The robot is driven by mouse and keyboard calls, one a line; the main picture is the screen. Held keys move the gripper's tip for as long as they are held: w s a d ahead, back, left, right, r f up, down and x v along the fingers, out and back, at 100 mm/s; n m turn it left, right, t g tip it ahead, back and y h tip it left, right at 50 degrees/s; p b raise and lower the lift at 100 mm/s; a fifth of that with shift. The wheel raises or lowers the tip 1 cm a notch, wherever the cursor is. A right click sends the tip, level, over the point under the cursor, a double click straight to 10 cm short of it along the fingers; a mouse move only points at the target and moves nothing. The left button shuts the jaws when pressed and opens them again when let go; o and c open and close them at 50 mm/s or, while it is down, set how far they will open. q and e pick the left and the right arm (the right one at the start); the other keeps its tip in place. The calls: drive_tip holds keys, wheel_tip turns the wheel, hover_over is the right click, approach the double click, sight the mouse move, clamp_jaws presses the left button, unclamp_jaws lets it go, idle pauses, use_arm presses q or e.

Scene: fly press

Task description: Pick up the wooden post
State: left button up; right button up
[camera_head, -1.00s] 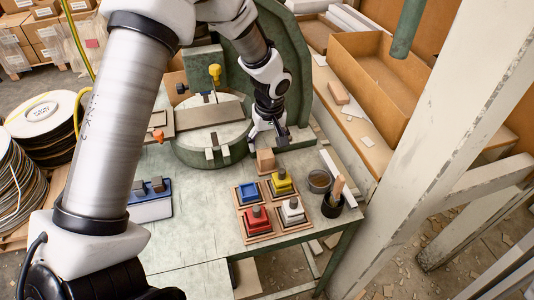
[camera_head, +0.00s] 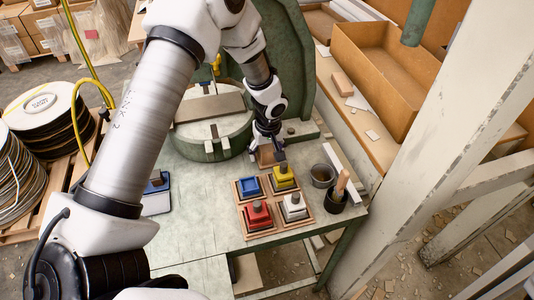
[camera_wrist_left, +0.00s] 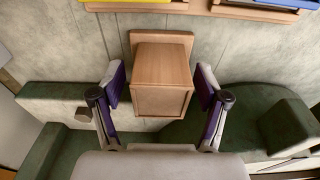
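The wooden post (camera_head: 266,157) is a light-brown square block on a wider wooden base, standing on the bench behind the tray of coloured blocks. In the left wrist view the post (camera_wrist_left: 162,80) is centred between the fingers. My left gripper (camera_head: 267,147) reaches down over it from behind. In the left wrist view my left gripper (camera_wrist_left: 161,88) is open, one purple-padded finger on each side, with a visible gap to the post. The head view hides part of the post behind the gripper. My right gripper is not in view.
A dark cup (camera_head: 334,203) with a wooden handle and a round bowl (camera_head: 321,176) stand to the right. The green press (camera_head: 212,146) rises behind left. The bench front is clear.

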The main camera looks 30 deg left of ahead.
use_arm(q)
drive_tip(key=c, duration=1.1)
drive_tip(key=shift+r, duration=0.1)
